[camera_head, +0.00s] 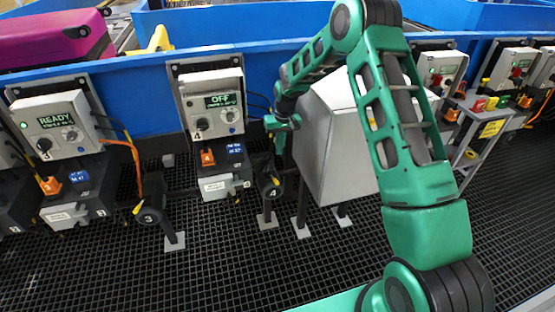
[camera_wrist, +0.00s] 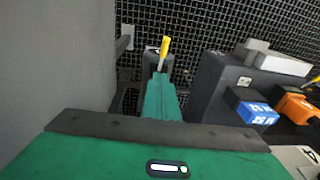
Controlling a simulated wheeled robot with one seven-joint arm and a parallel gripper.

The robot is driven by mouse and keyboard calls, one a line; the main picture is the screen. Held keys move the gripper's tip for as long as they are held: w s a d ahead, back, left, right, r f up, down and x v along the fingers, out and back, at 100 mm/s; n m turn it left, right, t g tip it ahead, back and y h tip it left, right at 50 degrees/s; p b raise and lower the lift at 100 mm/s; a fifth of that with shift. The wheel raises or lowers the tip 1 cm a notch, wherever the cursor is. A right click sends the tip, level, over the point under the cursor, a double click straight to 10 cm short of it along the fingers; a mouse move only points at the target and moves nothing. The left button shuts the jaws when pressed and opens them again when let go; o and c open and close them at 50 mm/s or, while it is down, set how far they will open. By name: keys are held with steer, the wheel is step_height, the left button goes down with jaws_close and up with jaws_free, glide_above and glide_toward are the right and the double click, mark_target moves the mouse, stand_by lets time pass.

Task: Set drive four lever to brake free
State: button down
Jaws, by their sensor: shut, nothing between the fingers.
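The drive four motor (camera_head: 266,188) is a dark cylinder on a post at the middle, below the control box (camera_head: 212,105) with a black knob marked 4. Its small yellow lever (camera_head: 276,182) sits on the motor's end face. In the wrist view the yellow lever (camera_wrist: 165,47) stands out just beyond my gripper (camera_wrist: 162,84). My gripper also shows in the head view (camera_head: 283,140), a little above the motor. It is shut and empty. Contact with the lever cannot be told. The box's display (camera_head: 219,100) reads OFF.
A large grey hopper-shaped housing (camera_head: 335,150) stands close on the right of my gripper and fills the left of the wrist view. Drive three's motor (camera_head: 149,212) is further left. The grating floor is open in front.

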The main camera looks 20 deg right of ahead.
glide_above(274, 179)
steer(key=d, duration=0.2)
step_height(274, 179, down, 9)
steer(key=shift+s+a+f, duration=0.15)
steer(key=shift+a+f, duration=0.1)
steer(key=shift+f, duration=0.3)
steer(key=shift+s+a+f, duration=0.1)
steer(key=shift+a+f, duration=0.1)
steer(key=shift+f, duration=0.3)
steer(key=shift+s+a+f, duration=0.15)
steer(key=shift+s+f, duration=0.15)
steer(key=shift+f, duration=0.3)
